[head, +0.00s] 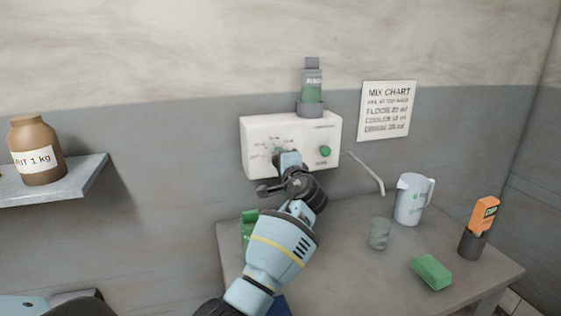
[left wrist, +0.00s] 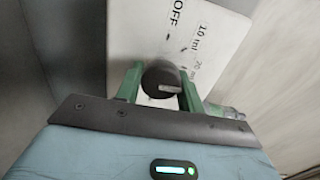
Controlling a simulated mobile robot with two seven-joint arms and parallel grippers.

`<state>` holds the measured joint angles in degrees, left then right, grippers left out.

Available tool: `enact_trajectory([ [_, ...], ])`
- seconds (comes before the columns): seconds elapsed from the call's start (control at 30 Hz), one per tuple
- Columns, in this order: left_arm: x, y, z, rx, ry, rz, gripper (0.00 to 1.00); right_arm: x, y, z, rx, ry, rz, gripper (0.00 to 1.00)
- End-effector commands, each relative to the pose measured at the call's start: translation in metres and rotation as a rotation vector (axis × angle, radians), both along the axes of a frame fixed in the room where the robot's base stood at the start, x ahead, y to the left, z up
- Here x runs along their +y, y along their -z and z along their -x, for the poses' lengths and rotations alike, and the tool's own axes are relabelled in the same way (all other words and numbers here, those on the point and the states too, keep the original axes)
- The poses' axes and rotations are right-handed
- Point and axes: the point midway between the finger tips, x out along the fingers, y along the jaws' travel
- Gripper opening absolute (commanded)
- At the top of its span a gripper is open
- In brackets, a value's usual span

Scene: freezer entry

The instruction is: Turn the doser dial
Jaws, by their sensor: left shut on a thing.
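The white doser box (head: 256,131) is fixed to the wall, with a green button (head: 325,151) on its right and a bottle (head: 312,88) on top. My left gripper (head: 279,153) reaches the dial area and hides most of the dial in the head view. In the left wrist view, the round dark dial (left wrist: 160,78) sits between the two green fingers of my left gripper (left wrist: 161,90), which is shut on it. The labels OFF, 10 ml and 20 show on the box face beside the dial. My right gripper is not in view.
A grey table (head: 340,270) below holds a clear cup (head: 379,233), a white jug (head: 411,200), a green sponge (head: 431,271) and an orange device (head: 484,214) in a dark holder. A thin spout (head: 366,173) extends from the box. A brown jar (head: 36,150) stands on the left shelf.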

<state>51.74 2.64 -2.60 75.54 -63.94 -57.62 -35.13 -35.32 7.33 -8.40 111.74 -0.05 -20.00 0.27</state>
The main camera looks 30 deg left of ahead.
Motion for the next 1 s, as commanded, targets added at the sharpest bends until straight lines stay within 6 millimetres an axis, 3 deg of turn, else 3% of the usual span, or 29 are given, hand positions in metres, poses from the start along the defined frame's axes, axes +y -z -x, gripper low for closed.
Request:
enact_trajectory([
  [0.57,0.0007,-0.0014,0.0001,0.019,-0.001,-0.019,0.15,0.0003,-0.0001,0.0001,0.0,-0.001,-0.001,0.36],
  [0.6,0.0007,-0.0014,0.0001,0.019,-0.001,-0.019,0.43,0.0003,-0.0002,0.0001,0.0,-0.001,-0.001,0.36],
  [0.7,0.0007,-0.0012,0.0001,0.019,-0.001,-0.019,0.56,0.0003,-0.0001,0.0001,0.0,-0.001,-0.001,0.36],
  [1.0,-0.0002,-0.0002,0.0003,0.021,0.0,-0.018,0.59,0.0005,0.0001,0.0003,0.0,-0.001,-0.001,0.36],
])
